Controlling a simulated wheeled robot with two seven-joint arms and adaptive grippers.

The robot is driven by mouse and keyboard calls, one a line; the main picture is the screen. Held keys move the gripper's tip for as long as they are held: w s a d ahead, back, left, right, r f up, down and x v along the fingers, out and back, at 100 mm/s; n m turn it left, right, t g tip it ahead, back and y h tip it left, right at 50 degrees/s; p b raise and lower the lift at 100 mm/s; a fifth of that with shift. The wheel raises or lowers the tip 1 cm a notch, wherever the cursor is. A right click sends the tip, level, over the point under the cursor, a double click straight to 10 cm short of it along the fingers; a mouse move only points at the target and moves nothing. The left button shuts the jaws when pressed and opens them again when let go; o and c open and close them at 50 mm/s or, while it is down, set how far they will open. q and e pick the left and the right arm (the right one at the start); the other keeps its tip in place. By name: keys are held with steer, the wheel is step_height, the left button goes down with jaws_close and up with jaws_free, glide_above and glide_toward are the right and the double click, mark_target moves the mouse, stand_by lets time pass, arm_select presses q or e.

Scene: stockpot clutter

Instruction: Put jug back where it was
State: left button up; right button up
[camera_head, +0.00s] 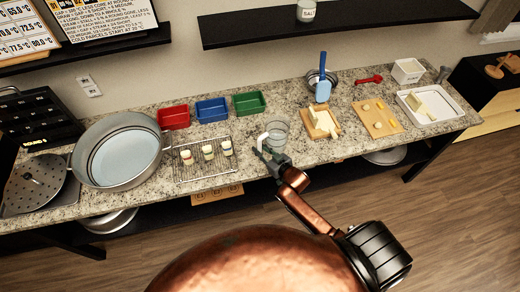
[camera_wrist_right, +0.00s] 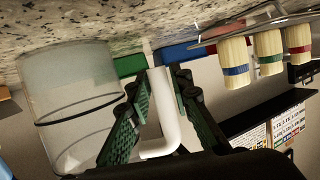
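The jug (camera_head: 278,130) is clear with a white handle. It is upright on the counter, between the wire rack and the butter board; whether its base touches the counter is hard to tell. In the right wrist view the jug (camera_wrist_right: 75,95) fills the left side, and its white handle (camera_wrist_right: 163,125) runs between my fingers. My right gripper (camera_head: 264,153) is at the handle, on the jug's near left side. Its green-padded fingertips (camera_wrist_right: 160,82) appear closed on the handle. My left gripper is out of view.
A board with butter (camera_head: 322,123) is to the right. A large stockpot (camera_head: 75,160) stands left. A shelf (camera_head: 340,22) hangs above.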

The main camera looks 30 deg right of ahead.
steer(key=shift+o, duration=1.4)
steer(key=shift+s+r, duration=0.15)
steer(key=v, duration=1.1)
steer(key=shift+s+r, duration=0.2)
steer(key=shift+s, duration=0.1)
